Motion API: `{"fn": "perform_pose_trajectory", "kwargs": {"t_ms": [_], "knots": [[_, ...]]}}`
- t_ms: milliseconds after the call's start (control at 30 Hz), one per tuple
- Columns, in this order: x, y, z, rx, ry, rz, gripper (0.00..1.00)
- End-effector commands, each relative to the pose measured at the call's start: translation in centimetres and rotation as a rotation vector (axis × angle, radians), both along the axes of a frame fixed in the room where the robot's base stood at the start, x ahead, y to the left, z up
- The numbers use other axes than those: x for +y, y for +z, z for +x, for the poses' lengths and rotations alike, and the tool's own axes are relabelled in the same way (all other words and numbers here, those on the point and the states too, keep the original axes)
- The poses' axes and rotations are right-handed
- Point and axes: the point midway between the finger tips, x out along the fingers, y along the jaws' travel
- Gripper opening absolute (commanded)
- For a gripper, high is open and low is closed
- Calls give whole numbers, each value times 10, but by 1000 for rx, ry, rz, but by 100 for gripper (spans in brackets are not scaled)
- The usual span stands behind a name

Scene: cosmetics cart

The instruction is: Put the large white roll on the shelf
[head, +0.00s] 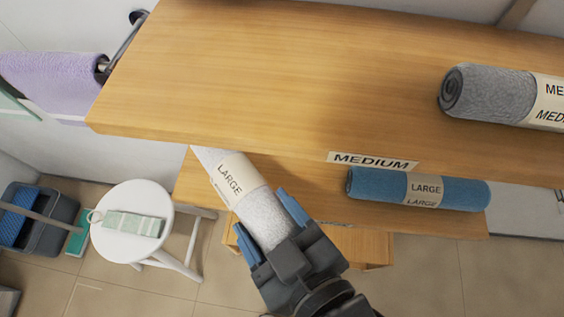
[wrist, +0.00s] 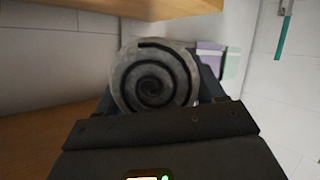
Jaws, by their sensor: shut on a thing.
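The large white roll (head: 263,218) has a cream band reading LARGE. My gripper (head: 272,228) is shut on its near end, with a blue finger on each side. The roll points up and left, and its far end passes under the edge of the upper shelf board (head: 250,70), which hides part of it. In the wrist view the roll's spiral end (wrist: 155,80) faces the camera. The lower shelf board (head: 330,185) lies behind the roll; I cannot tell whether the roll touches it. A blue roll marked LARGE (head: 380,186) lies on that board at right.
A grey roll marked MEDIUM (head: 490,94) lies on the upper board, above a MEDIUM label (head: 372,161). A purple towel (head: 55,80) hangs at the upper left. A white stool (head: 132,200) and a bucket (head: 40,222) stand at lower left. The lower board is bare left of the blue roll.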

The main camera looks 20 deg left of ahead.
Motion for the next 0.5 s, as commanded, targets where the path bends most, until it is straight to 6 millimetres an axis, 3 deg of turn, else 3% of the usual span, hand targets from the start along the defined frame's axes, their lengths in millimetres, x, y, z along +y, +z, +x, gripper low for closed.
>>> {"fn": "perform_pose_trajectory", "kwargs": {"t_ms": [200,500], "knots": [[13,4,52,-4,-1,1,26],[26,1,107,-1,0,1,26]]}}
